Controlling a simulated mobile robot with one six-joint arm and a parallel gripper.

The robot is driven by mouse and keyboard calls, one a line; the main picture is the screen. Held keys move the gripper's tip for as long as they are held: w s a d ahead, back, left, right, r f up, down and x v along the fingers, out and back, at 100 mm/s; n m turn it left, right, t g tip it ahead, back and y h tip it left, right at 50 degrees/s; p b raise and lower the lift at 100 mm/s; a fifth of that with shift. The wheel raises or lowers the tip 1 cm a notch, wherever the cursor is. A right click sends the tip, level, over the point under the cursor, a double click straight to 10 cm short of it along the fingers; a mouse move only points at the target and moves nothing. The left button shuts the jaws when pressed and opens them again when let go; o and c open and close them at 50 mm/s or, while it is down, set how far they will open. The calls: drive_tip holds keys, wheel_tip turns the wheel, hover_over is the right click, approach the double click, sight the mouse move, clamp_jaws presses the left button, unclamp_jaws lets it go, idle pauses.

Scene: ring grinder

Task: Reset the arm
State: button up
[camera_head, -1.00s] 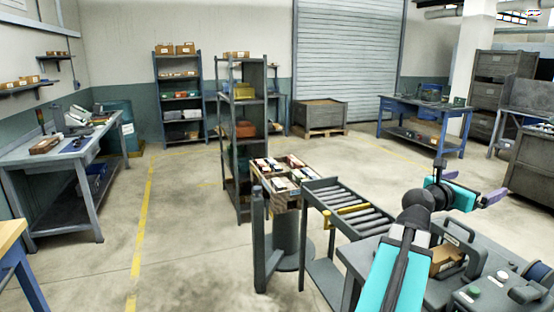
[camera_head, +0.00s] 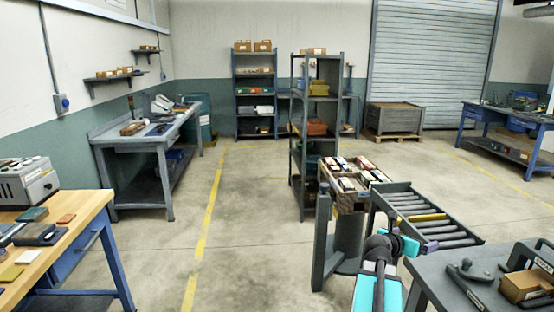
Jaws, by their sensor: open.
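My arm (camera_head: 366,292), teal and dark grey, rises from the bottom edge, right of centre. My gripper (camera_head: 428,247) is at its far end, partly hidden behind the dark wrist joint, with a purple fingertip showing beside the roller conveyor's near end. It is open, and I see nothing held in it.
A roller conveyor (camera_head: 412,204) and a bin of small boxes (camera_head: 346,196) lie just beyond my arm. A grey machine bench (camera_head: 440,275) with a cardboard box (camera_head: 522,284) is close on the right. A wooden workbench (camera_head: 70,222) stands at the left. The floor between is clear.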

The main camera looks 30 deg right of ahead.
drive_tip(key=w+a+f+t+y+b, duration=0.15)
drive_tip(key=w+a+f, duration=0.35)
drive_tip(key=a+f, duration=0.55)
drive_tip(key=w+a+f+n+y, duration=0.1)
drive_tip(key=w+a+f+y, duration=0.2)
drive_tip(key=w+a+f, duration=0.5)
drive_tip(key=w+a+f+t+y+b, duration=0.1)
drive_tip(key=w+a+f+y, duration=0.15)
drive_tip(key=a+f, duration=0.95)
drive_tip(key=s+a+f+m+g+y+b, duration=0.2)
drive_tip(key=s+a+f+m+g, duration=0.15)
drive_tip(key=a+f, duration=1.35)
drive_tip(key=s+a+f+m+g+y, duration=0.2)
drive_tip(key=s+a+f+m, duration=0.3)
drive_tip(key=s+a+m, duration=0.4)
drive_tip(key=s+a+f+m+g+y, duration=0.3)
drive_tip(key=s+a+f+m, duration=0.2)
drive_tip(key=s+a+m, duration=0.4)
drive_tip(key=shift+s+a+f+g, duration=0.2)
drive_tip(key=shift+s+a+g, duration=0.1)
drive_tip(key=shift+s, duration=1.8)
